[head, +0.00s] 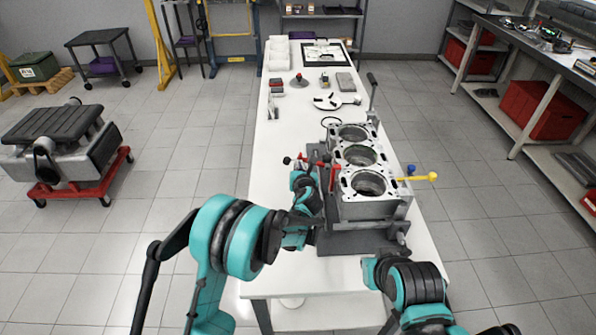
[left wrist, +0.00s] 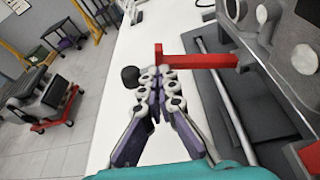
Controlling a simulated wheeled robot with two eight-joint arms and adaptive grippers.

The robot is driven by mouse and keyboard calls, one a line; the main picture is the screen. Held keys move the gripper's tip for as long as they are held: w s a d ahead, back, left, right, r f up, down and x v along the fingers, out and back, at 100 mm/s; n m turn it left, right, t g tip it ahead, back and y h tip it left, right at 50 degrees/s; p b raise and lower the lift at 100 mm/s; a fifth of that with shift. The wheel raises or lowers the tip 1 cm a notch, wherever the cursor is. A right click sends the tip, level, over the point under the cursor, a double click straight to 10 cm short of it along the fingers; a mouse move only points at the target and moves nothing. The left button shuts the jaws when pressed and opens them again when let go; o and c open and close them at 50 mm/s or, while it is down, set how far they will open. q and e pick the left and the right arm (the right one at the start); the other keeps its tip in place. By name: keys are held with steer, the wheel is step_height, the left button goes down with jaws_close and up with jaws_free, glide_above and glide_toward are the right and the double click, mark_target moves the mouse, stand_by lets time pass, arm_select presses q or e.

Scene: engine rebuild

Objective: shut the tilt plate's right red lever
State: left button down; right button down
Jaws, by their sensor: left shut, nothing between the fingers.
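The engine block (head: 362,165) stands on the dark tilt plate (head: 350,243) at the table's front. A red lever (head: 302,159) with a black knob shows on the block's left side in the head view. In the left wrist view a red lever (left wrist: 203,61) runs sideways just beyond my fingertips, with a black ball knob (left wrist: 130,77) to their left. A second red part (head: 335,176) shows nearer in the head view. My left gripper (head: 306,172) is shut and empty; its fingertips (left wrist: 158,78) are close to the lever, contact unclear. My right gripper is not in view.
A yellow handle (head: 420,178) sticks out on the block's right. A grey upright handle (head: 372,88) stands behind it. Small parts and white bins (head: 278,52) lie farther back on the white table (head: 283,130). The table's left strip is mostly clear.

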arm_select(q)
steer(key=shift+w+d+r+p, duration=0.15)
steer(key=shift+d+r+p, duration=0.2)
steer(key=shift+r, duration=0.5)
steer(key=shift+w+d+r+p, duration=0.15)
steer(key=shift+d+r, duration=0.3)
steer(key=shift+r, duration=0.35)
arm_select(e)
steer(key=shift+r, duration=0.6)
arm_select(q)
steer(key=shift+s, duration=0.1)
